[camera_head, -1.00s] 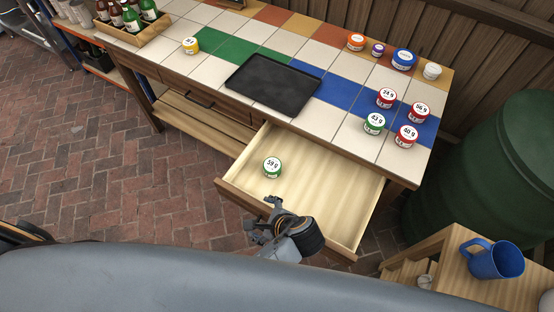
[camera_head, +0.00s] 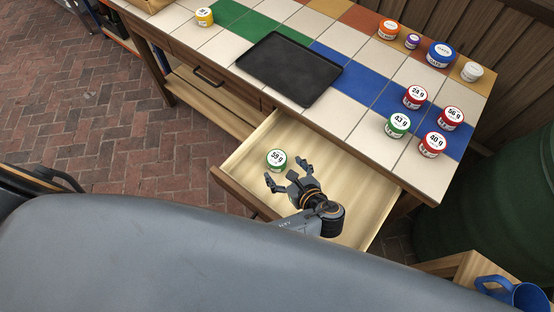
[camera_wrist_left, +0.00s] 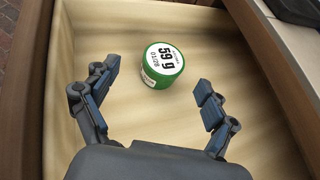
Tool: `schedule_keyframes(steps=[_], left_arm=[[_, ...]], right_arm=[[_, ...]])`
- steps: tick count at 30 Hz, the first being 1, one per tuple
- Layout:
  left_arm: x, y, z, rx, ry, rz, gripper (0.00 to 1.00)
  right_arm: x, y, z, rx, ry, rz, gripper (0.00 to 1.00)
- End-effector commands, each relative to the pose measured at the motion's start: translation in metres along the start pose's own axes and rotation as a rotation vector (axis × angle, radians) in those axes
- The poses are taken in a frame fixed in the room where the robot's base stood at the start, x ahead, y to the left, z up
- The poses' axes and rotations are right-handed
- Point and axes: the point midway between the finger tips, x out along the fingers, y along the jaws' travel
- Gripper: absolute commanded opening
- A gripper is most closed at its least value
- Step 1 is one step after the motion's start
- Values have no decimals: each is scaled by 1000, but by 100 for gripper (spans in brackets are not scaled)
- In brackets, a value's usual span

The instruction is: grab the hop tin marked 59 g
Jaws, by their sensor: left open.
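The hop tin marked 59 g (camera_head: 276,160) is a short green tin with a white lid label. It stands in the open wooden drawer (camera_head: 232,184), near the drawer's left side. It also shows in the left wrist view (camera_wrist_left: 162,65), upright on the drawer floor. My left gripper (camera_head: 287,175) is over the drawer, just to the lower right of the tin. In the left wrist view the fingers of my left gripper (camera_wrist_left: 155,97) are spread wide and empty. The tin is beyond the fingertips, roughly between their lines, apart from both. My right gripper is not in view.
On the tiled counter stand tins marked 24 g (camera_head: 415,97), 56 g (camera_head: 450,118), 43 g (camera_head: 397,125) and 40 g (camera_head: 432,145). A black tray (camera_head: 285,68) lies there too. The drawer walls surround the tin. A blue mug (camera_head: 520,294) is at lower right.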

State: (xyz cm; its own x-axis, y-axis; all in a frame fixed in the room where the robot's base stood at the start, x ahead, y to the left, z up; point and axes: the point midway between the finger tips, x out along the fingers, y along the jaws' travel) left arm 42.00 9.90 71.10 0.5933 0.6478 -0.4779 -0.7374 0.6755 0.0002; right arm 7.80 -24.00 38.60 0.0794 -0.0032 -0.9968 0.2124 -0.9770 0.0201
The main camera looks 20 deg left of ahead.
Motion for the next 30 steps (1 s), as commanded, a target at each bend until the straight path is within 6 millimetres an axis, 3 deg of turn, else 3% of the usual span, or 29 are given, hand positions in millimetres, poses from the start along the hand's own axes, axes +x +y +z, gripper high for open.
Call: schedule_keyframes(steps=[7,18,26,30], left_arm=[[22,-1,-1,-1,1,0,86],[68,-6,-8,0,1,1,86],[72,-6,-8,-2,3,0,86],[72,-6,-8,-1,2,0,61]], right_arm=[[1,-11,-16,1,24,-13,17],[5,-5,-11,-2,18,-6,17],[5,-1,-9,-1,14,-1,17],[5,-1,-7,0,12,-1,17]])
